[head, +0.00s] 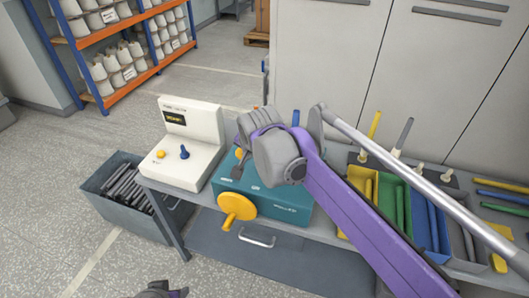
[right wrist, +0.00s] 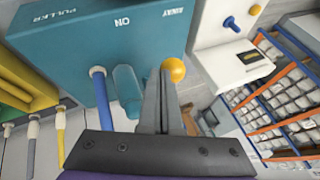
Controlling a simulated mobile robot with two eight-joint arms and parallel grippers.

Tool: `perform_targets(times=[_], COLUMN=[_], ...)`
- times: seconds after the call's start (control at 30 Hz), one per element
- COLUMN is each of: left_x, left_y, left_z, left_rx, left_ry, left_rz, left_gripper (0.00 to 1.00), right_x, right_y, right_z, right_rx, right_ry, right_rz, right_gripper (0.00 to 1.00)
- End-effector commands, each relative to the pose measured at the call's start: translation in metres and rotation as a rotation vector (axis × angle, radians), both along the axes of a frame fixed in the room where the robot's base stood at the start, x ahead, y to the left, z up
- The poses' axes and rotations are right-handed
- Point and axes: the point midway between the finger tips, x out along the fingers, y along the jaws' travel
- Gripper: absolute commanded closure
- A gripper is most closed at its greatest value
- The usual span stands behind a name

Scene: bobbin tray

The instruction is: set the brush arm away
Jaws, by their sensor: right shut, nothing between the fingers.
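A teal machine box (head: 285,200) stands on the grey bench, with a yellow wheel (head: 237,207) on its front. In the right wrist view the teal box (right wrist: 70,45) carries lettering, including "ON". A yellow ball knob (right wrist: 173,70) shows right at my fingertips; I cannot tell whether they touch it. I cannot make out the brush arm for certain; my right arm hides part of the box. My right gripper (head: 238,172) is over the box's left end, its fingers (right wrist: 162,85) shut and empty. My left gripper (head: 163,290) is at the bottom edge, partly cut off.
A white control box (head: 182,145) with a blue joystick stands left of the teal box. A grey bin (head: 108,205) of dark rods is below left. Coloured compartments (head: 400,205) with rods stand at right. Cabinets (head: 335,55) are behind the bench; bobbin shelves (head: 112,22) stand back left.

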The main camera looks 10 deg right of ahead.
Motion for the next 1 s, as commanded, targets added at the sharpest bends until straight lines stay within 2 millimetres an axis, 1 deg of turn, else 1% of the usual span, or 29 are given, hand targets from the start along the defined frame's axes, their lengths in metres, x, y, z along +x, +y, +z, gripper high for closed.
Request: perform_targets(times=[0.03,0.13,0.4,0.6,1.0], left_x=[0.001,0.003,0.006,0.006,0.006], left_y=[0.0,0.0,0.0,0.0,0.0], left_z=[0.005,0.009,0.017,0.02,0.02], left_rx=[0.0,0.0,0.0,0.0,0.0], left_ry=[-0.003,-0.005,-0.01,-0.012,-0.012], left_rz=[0.0,0.0,0.0,0.0,0.0], left_gripper=[0.5,0.5,0.5,0.5,0.5], right_x=[0.004,0.01,0.023,0.028,0.029], right_y=[0.009,0.02,0.041,0.047,0.049], right_z=[0.002,0.002,0.001,0.0,0.0], right_rx=[-0.001,0.0,-0.001,0.001,0.002], right_ry=[-0.002,-0.001,0.001,0.0,-0.001], right_rz=[0.004,0.004,0.002,0.002,0.002], right_gripper=[1.0,1.0,1.0,1.0,1.0])
